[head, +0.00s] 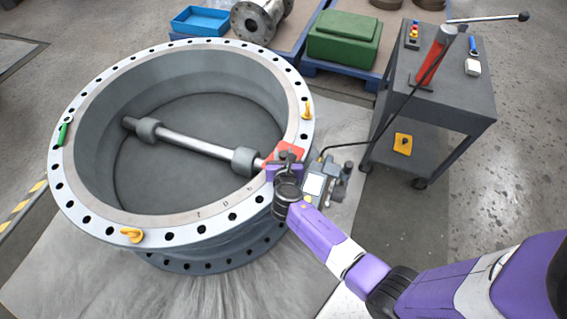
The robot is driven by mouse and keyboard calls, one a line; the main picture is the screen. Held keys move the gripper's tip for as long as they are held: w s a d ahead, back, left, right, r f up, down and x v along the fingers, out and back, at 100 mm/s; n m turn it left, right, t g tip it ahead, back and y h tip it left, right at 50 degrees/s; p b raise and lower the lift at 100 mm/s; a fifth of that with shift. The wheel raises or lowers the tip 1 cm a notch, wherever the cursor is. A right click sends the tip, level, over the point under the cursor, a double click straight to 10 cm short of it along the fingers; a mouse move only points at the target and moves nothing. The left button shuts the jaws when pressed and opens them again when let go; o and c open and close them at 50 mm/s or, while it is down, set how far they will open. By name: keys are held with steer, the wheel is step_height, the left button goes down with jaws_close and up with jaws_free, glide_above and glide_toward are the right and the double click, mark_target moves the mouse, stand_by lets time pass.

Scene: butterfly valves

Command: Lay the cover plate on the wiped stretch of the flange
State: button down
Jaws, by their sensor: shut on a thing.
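The large round valve body has a pale flange (75,195) with a ring of bolt holes, facing up. My gripper (286,168) is at the flange's right side and is shut on a red plate (291,149), which looks like the cover plate. The plate shows beyond the purple fingers, over the flange near the shaft end. The gripper hides part of the plate and the flange below it. I cannot tell whether the plate touches the flange. The wiped stretch cannot be clearly told from the rest of the flange.
Yellow lifting eyes stand on the flange at the front (132,235) and right (307,110). A green-handled tool (63,132) lies at its left. A small device (315,186) sits beside my gripper. A grey cart (440,95) with a red cylinder (434,58) stands to the right.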

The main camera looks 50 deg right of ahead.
steer(key=shift+f+b, duration=0.95)
steer(key=shift+f, duration=1.2)
steer(key=shift+f, duration=0.15)
steer(key=c, duration=1.1)
jaws_free()
steer(key=shift+r, duration=0.2)
steer(key=shift+p+v, duration=1.15)
steer(key=shift+v, duration=4.9)
